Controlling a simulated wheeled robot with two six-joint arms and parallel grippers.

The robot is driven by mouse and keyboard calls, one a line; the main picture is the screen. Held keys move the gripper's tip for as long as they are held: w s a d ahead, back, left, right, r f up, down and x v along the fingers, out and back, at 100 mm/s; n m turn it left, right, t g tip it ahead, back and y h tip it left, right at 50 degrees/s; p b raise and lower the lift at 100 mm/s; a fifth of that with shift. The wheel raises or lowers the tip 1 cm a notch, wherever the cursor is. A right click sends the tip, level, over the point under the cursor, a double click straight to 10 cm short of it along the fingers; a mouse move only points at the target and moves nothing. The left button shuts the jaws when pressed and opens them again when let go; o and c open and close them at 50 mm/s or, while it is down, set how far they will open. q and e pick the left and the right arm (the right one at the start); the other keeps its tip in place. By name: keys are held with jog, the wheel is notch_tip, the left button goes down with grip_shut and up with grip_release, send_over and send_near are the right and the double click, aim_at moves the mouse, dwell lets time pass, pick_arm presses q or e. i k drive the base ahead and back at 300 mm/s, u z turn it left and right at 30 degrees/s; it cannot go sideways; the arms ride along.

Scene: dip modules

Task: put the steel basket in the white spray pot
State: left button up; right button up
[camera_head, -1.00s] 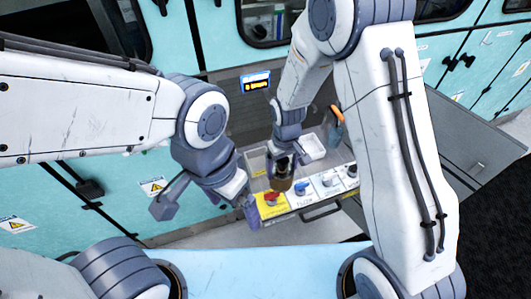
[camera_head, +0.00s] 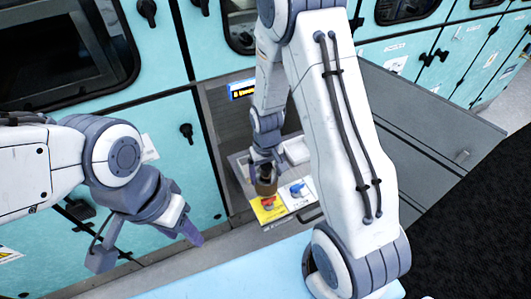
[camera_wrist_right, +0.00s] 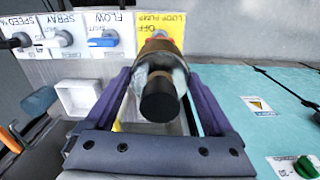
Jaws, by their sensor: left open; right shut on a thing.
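My right gripper (camera_wrist_right: 160,75) is shut on a round, brownish metal-looking piece with a black knob (camera_wrist_right: 160,98). I take it to be the steel basket; its far end is hidden. In the head view the piece (camera_head: 265,187) is held over the sink unit, near its yellow label. A small white square open container (camera_wrist_right: 80,98) sits beside the gripper in the wrist view, and behind it in the head view (camera_head: 297,151). I cannot tell whether this is the white spray pot. My left gripper (camera_head: 190,230) is open and empty, left of the unit.
The front panel carries a red knob (camera_head: 268,203), a blue knob (camera_head: 297,190) and labels including SPRAY and FLOW. Teal cabinets (camera_head: 160,120) stand left. An orange-handled item (camera_wrist_right: 14,138) lies near the white container.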

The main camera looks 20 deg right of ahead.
aim_at(298, 152)
jog(key=u, duration=1.95)
jog(key=k, duration=1.05)
jog(key=z, duration=2.2)
jog(key=i, duration=0.95)
